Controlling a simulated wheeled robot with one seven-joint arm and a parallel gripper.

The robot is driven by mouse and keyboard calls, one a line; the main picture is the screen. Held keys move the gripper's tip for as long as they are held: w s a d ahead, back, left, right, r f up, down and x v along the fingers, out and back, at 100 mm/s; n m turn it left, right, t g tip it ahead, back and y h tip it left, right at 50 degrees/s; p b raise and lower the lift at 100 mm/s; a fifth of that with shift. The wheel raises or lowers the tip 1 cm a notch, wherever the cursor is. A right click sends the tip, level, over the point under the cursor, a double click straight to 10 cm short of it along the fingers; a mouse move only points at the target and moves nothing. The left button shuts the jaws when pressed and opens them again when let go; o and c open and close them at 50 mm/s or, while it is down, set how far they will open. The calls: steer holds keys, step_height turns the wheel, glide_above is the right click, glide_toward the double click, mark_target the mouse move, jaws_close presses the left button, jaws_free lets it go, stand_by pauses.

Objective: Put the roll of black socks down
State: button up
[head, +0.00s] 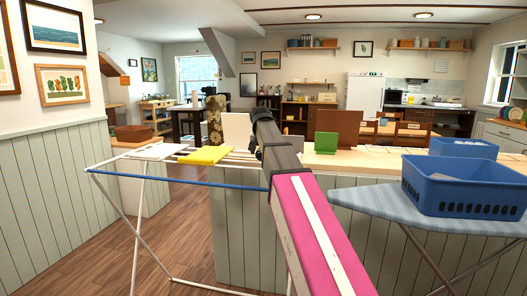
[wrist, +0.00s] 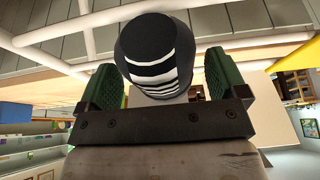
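The roll of black socks (wrist: 155,50) shows in the wrist view, dark with white stripes. It sits between the two green-padded fingers of my gripper (wrist: 160,82), which appears shut on it. A narrow gap seems to show beside the right finger, so the contact there is unclear. White bars pass behind the roll in this view. In the head view my pink and black arm reaches forward over the middle and hides the gripper and the roll.
A drying rack (head: 180,181) with a yellow cloth (head: 205,155) and a white cloth (head: 158,151) stands at left centre. Behind is a wooden-topped counter (head: 350,163) with a green upright object (head: 326,142). A blue basket (head: 465,185) sits on an ironing board (head: 375,203) at right.

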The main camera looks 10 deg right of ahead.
steer(key=v, duration=1.2)
steer(key=shift+r, duration=0.15)
